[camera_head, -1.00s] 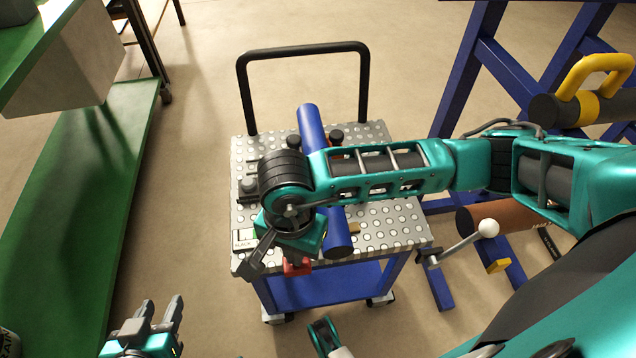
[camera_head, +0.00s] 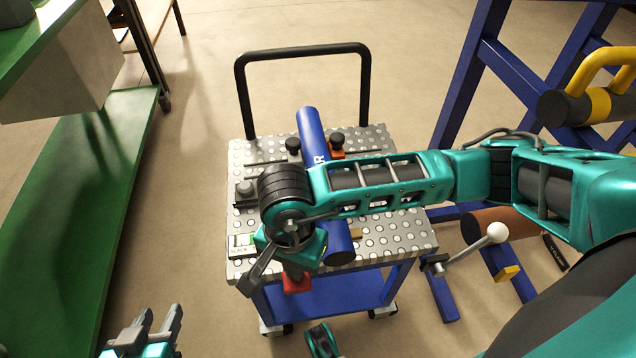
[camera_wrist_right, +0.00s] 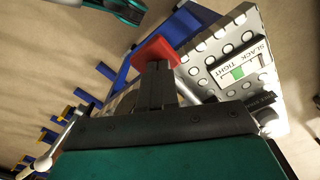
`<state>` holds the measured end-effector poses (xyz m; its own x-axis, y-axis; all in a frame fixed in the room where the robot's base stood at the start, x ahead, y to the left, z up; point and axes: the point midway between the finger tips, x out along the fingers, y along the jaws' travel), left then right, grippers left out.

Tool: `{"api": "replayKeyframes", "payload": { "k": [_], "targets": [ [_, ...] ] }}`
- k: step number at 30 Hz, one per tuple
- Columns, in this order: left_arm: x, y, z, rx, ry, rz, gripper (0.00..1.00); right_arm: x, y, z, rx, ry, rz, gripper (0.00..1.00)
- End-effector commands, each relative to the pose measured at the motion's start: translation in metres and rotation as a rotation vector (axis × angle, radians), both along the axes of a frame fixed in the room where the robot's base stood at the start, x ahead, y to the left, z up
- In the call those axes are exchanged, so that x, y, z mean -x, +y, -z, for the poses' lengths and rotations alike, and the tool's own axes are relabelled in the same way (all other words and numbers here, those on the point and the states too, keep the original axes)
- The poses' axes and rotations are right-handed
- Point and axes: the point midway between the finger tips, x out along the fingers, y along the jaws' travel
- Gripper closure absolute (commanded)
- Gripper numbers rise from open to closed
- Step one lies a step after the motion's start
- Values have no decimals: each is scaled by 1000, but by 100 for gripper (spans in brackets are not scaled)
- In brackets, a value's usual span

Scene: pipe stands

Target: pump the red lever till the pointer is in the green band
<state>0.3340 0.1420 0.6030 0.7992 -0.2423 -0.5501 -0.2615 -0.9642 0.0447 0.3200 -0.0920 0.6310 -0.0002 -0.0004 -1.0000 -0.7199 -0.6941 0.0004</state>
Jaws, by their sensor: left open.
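The red lever (camera_head: 296,283) is at the front edge of the perforated trolley top (camera_head: 390,236); its red end (camera_wrist_right: 155,50) also shows in the right wrist view. My right gripper (camera_wrist_right: 157,68) has its fingers close together on that red end and appears shut on it. In the head view my right wrist hides most of the lever. The gauge (camera_wrist_right: 240,72), marked SLACK and TIGHT with a green band, lies on the plate beside the lever; it shows small in the head view (camera_head: 242,245). I cannot make out its pointer. My left gripper (camera_head: 157,322) is open and empty at lower left.
A blue pipe (camera_head: 312,135) lies across the trolley under my right arm, near black knobs (camera_head: 293,146). A black handle (camera_head: 303,50) rises behind. A green bench (camera_head: 75,200) stands left, a blue stand (camera_head: 470,80) right. Floor between bench and trolley is clear.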

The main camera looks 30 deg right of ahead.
Motion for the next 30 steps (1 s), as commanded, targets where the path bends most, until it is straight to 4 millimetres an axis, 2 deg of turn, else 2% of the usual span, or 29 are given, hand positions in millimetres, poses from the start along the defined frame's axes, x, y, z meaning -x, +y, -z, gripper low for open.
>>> {"api": "replayKeyframes", "payload": {
  "k": [10,30],
  "targets": [
    [0,0,-3,-1,2,1,57,-1,-1,-6,1,-1,1,100],
    [1,1,-41,-5,3,2,57,0,0,-68,-1,1,0,100]
  ]
}}
